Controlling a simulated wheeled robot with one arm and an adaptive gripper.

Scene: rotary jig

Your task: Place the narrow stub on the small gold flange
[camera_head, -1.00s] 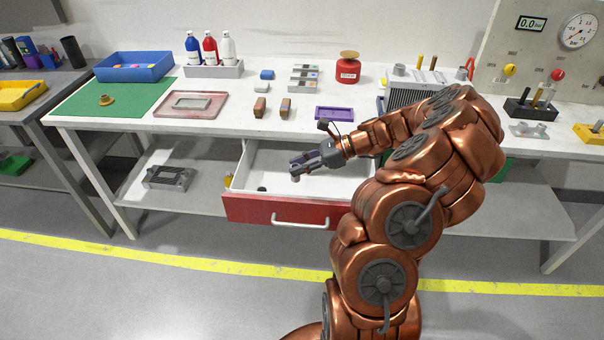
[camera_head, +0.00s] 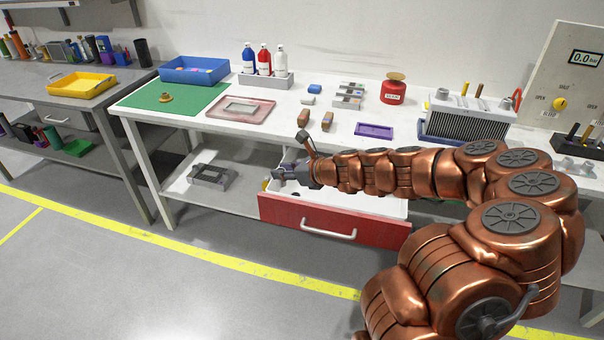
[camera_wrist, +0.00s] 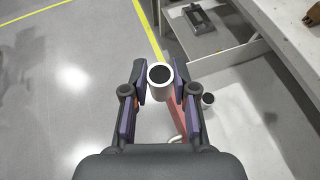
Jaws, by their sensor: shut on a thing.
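My gripper (camera_head: 279,172) is over the left part of the open red drawer in the head view. In the wrist view my gripper (camera_wrist: 160,80) is shut on a short pale cylinder with a dark open top, the narrow stub (camera_wrist: 160,77). The stub is hard to make out in the head view. The small gold flange (camera_head: 166,97) lies on the green mat (camera_head: 195,104) at the left of the white table. Another small dark-topped cylinder (camera_wrist: 208,99) shows beyond my right finger in the wrist view, low in the drawer.
The drawer (camera_head: 335,226) stands open below the table edge. A pink-framed tray (camera_head: 268,111), two brown blocks (camera_head: 303,122) and a purple tray (camera_head: 374,131) lie on the table. A blue bin (camera_head: 194,71) stands behind the mat. The mat around the flange is clear.

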